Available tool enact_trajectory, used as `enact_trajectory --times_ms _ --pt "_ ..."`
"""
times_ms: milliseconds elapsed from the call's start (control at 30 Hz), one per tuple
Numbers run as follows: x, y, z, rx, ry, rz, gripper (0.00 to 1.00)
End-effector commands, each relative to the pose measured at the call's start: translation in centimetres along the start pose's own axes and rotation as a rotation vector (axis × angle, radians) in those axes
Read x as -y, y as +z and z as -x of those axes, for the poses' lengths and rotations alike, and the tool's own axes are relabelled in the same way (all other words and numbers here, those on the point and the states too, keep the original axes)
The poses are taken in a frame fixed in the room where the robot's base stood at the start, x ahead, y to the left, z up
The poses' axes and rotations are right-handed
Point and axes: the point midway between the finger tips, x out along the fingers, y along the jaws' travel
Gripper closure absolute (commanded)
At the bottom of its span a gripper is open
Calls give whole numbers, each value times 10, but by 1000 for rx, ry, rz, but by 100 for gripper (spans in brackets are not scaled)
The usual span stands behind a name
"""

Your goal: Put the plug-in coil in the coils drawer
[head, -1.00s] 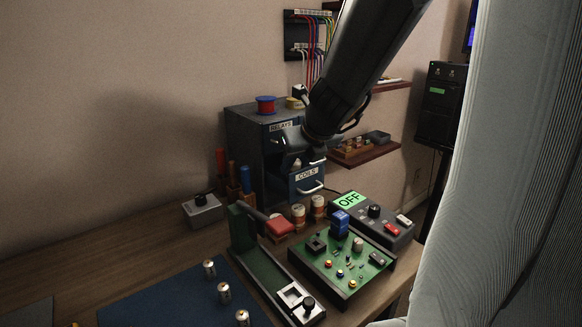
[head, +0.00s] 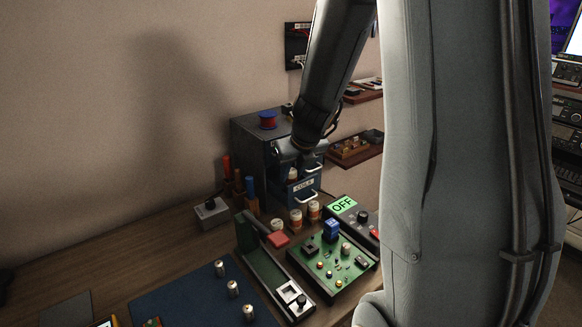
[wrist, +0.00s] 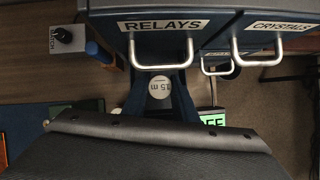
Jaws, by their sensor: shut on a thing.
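The plug-in coil (wrist: 160,87), with a round white top marked "15 m", sits between my fingers in the wrist view. My gripper (wrist: 160,100) is shut on it. In the head view my gripper (head: 291,164) is at the front of the blue cabinet, and a pale part of the coil (head: 292,174) shows below it.
Drawers labelled RELAYS (wrist: 160,27) and CRYSTALS (wrist: 275,28) have protruding handles close to my gripper. A red spool (head: 267,119) sits on the cabinet.

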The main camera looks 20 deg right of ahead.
Motion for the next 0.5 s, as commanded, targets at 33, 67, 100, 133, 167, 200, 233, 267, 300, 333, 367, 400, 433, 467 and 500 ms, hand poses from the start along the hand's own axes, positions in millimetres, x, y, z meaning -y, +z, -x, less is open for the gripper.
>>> enact_trajectory --times_ms 33,67,100,133,167,200,233,267,300,333,367,400,433,467,500 --pt "0 2 4 -10 0 1 100" --pt "1 2 4 -15 0 1 100" --pt "1 2 5 -21 0 -1 100" --pt "1 2 5 -26 0 -2 100" --pt "2 3 5 -31 0 -2 100" --pt "2 3 5 -37 0 -1 100" --pt "2 3 5 -42 0 -1 100" --pt "2 3 5 -46 0 -2 100" --pt "2 3 4 -52 0 -3 100" --pt "2 3 4 -56 0 -3 100" --pt "2 3 4 -60 -1 -2 100" --pt "3 3 4 -64 -1 -2 100" --pt "3 2 4 -68 -1 -3 100" --pt "3 2 3 -71 -1 -3 100" --pt "3 2 3 -74 -1 -4 100"
